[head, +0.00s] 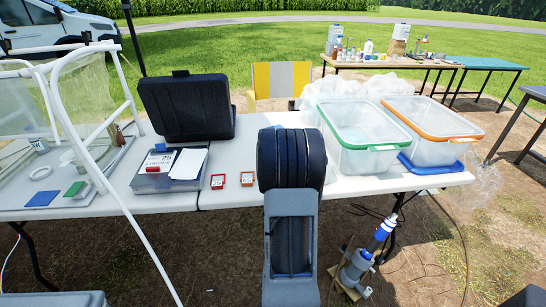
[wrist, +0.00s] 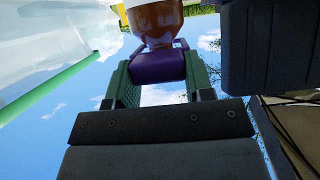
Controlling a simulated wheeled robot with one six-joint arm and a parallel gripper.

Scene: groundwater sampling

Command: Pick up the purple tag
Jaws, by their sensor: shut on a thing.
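In the wrist view my gripper (wrist: 157,82) has its two green-padded fingers on either side of a purple piece, the purple tag (wrist: 158,68). The gripper is shut on it. A brown, rounded bottle-like body (wrist: 155,22) with a pale band adjoins the tag at the top of the view. I cannot tell how the two are joined. In the head view my dark arm stands in the middle of the picture and hides the gripper, the tag and the brown body.
A white-framed enclosure (head: 52,90) stands left.

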